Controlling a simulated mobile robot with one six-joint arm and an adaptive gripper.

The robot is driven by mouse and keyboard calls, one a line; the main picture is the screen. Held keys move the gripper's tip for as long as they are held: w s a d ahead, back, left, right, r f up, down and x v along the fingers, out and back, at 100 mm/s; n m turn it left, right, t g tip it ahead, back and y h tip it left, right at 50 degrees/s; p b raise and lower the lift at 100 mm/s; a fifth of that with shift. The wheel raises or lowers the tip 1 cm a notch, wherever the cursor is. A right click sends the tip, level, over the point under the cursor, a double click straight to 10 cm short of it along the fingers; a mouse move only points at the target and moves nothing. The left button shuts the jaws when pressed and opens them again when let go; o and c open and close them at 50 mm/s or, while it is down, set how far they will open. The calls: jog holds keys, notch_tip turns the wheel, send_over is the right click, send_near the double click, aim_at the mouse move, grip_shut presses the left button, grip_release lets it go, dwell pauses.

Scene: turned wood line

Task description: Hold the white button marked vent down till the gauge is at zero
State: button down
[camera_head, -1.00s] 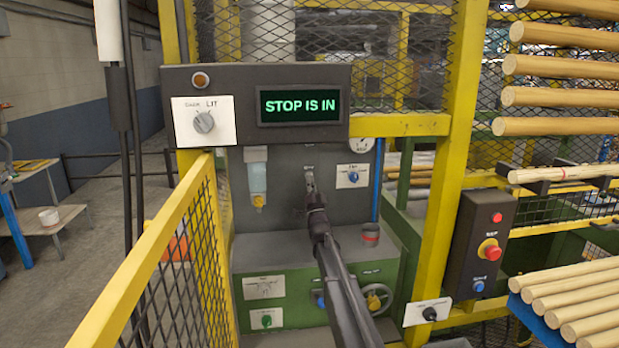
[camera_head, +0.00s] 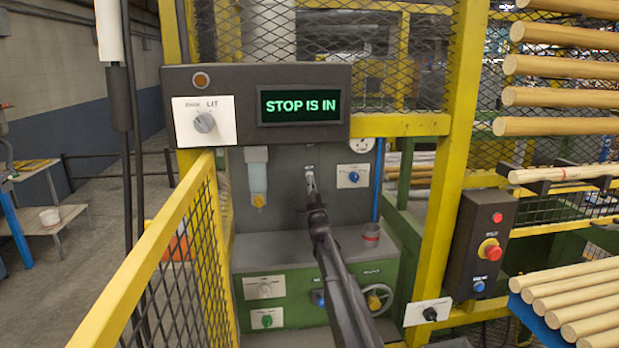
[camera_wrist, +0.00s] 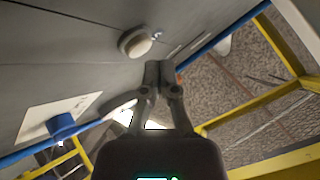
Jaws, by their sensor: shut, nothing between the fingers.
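The white button (camera_wrist: 135,42) stands out from the grey panel in the wrist view, round and pale. My gripper (camera_wrist: 160,72) is shut and empty, its fingertips together just below and right of the button. A small gap seems to lie between them, and I cannot see the button pressed. In the head view my gripper (camera_head: 310,178) is at the middle of the grey panel and hides most of the button area. The gauge (camera_head: 361,146) is a white dial up and right of my gripper.
A blue knob (camera_head: 353,176) on a white plate sits right of my gripper. A clear bottle (camera_head: 257,178) hangs at left. The display (camera_head: 299,106) reads "STOP IS IN". A yellow mesh fence (camera_head: 180,255) and a yellow post (camera_head: 447,165) flank the panel.

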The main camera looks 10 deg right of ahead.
jog(key=shift+w, duration=0.15)
jog(key=shift+w, duration=0.3)
jog(key=shift+w, duration=0.35)
dwell(2.4)
jog(key=shift+s, duration=0.1)
dwell(0.4)
jog(key=shift+s, duration=0.7)
jog(key=s, duration=0.5)
dwell(0.5)
jog(key=shift+s, duration=0.1)
dwell(0.3)
